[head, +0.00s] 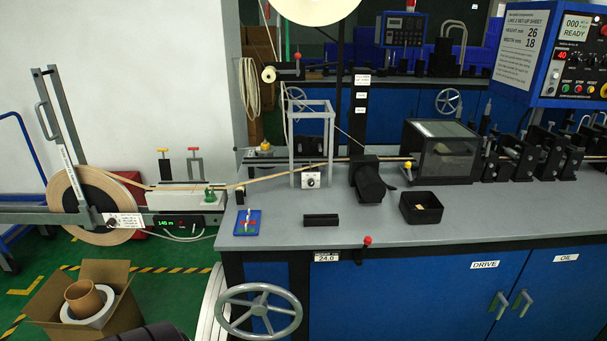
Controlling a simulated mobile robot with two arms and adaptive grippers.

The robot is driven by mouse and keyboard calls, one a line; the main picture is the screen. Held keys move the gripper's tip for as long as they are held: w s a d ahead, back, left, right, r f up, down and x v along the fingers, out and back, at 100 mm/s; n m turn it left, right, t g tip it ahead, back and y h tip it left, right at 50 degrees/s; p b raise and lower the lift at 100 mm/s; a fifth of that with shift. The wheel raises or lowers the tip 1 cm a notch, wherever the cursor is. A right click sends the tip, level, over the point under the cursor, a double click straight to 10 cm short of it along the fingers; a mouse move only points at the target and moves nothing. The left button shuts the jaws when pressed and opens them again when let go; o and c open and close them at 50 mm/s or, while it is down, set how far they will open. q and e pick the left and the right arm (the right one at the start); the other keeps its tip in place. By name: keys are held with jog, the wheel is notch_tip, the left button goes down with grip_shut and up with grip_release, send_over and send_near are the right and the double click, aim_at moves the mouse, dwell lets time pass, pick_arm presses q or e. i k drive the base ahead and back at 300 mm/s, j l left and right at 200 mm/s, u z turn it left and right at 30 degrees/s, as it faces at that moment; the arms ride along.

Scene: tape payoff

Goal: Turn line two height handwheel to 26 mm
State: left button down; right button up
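A grey spoked handwheel (259,310) stands at the front of the near bench, low in the head view, below the left part of the worktop. A small label plate (326,257) on the bench's front edge, right of the wheel, reads 24.0, with small text above it that looks like "height mm". A red-knobbed lever (367,241) stands at the edge beside it. The set-up sheet (521,45) at the upper right appears to be for line 2 and shows height 26 and width 18.
A blue control panel (573,50) reads READY. A second handwheel (448,101) is on the back bench. A tape reel (96,205) on a grey arm stands left. A cardboard box (85,300) sits on the floor left of the wheel. A black tray (421,207) lies on the worktop.

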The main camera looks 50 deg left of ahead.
aim_at(259, 306)
jog(key=u, duration=1.95)
